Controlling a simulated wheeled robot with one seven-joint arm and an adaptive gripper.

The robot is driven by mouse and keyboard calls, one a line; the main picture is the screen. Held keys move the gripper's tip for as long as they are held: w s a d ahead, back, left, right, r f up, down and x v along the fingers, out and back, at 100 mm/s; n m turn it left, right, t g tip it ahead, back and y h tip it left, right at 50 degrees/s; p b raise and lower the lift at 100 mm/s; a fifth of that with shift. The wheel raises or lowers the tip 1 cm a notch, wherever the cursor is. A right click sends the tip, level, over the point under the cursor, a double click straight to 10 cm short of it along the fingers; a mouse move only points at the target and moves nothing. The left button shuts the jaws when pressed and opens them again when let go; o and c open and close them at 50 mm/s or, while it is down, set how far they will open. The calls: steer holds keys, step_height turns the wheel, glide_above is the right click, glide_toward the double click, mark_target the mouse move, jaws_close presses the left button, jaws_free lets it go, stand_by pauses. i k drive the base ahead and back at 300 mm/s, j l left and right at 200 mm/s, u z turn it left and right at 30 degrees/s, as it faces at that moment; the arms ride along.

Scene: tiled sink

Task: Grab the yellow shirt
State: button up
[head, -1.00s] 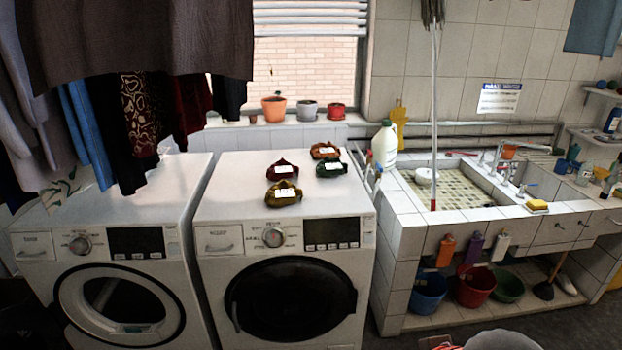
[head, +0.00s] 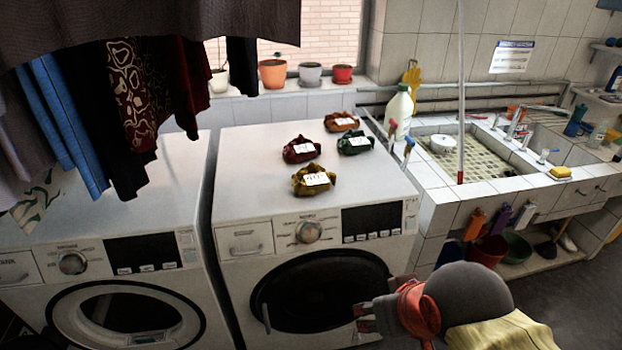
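The yellow shirt (head: 312,181) is a small crumpled mustard-coloured bundle with a white tag. In the head view it lies on top of the right washing machine, near its front edge. My gripper (head: 364,315) shows at the bottom of the view, in front of that machine's round door. It is below the shirt and to its right, apart from it. Its fingers are small and dark here, so I cannot tell whether they are open or shut. The shirt is fully in view.
Behind the shirt on the right washing machine (head: 240,193) lie dark red (head: 301,149), green (head: 355,143) and orange-brown (head: 341,122) bundles. Hanging clothes (head: 135,90) cover the upper left. A white jug (head: 398,112) stands by the tiled sink (head: 415,165) at the right.

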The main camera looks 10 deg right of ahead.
mark_target(312, 179)
steer(key=i+l+z, duration=0.45)
steer(key=i+l, duration=0.25)
steer(key=l, duration=0.15)
